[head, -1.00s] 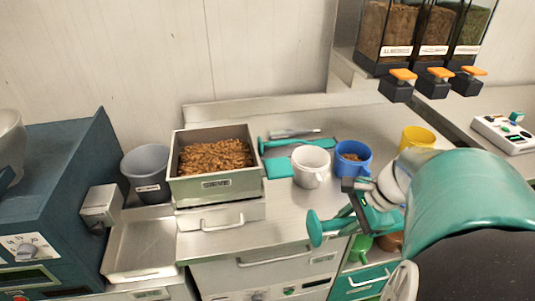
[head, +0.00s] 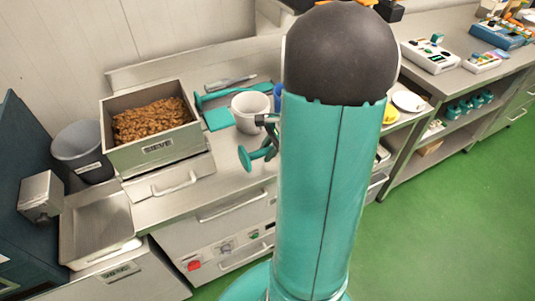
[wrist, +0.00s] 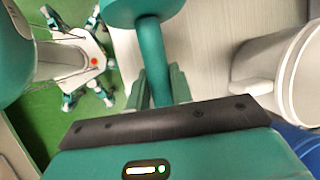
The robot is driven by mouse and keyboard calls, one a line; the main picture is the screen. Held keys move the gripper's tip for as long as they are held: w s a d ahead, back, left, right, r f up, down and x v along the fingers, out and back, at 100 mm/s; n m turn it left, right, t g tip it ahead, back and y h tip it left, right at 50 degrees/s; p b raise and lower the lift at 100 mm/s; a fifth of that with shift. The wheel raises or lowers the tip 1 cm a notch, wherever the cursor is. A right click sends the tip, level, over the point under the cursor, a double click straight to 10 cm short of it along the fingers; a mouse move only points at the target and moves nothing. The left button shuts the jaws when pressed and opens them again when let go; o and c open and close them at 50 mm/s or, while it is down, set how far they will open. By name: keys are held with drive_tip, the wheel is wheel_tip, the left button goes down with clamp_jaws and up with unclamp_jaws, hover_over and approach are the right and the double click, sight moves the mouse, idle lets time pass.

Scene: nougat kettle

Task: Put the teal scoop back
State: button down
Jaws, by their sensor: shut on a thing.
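My arm hides part of the gripper in the head view.
A bin of brown pieces (head: 157,152) and a grey bucket (head: 84,150) stand left. Green floor (head: 450,220) is open at right.

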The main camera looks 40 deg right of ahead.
drive_tip(key=shift+f, duration=1)
drive_tip(key=shift+s, duration=0.1)
drive_tip(key=shift+f, duration=0.15)
drive_tip(key=c, duration=1.2)
unclamp_jaws()
drive_tip(key=shift+c, duration=0.2)
drive_tip(key=v, duration=1.2)
drive_tip(key=s+a+r+n+h, duration=0.1)
drive_tip(key=a+r+n, duration=0.2)
drive_tip(key=a+n, duration=0.4)
drive_tip(key=s+a+r+n+t+h, duration=0.1)
drive_tip(key=a+r+n, duration=0.2)
drive_tip(key=a+n, duration=0.4)
drive_tip(key=s+a+r+n+t+h, duration=0.1)
drive_tip(key=a+r+n, duration=0.3)
drive_tip(key=a, duration=1.1)
drive_tip(key=shift+s+a+n+h, duration=0.3)
drive_tip(key=shift+s+n, duration=0.15)
drive_tip(key=shift+n, duration=1.05)
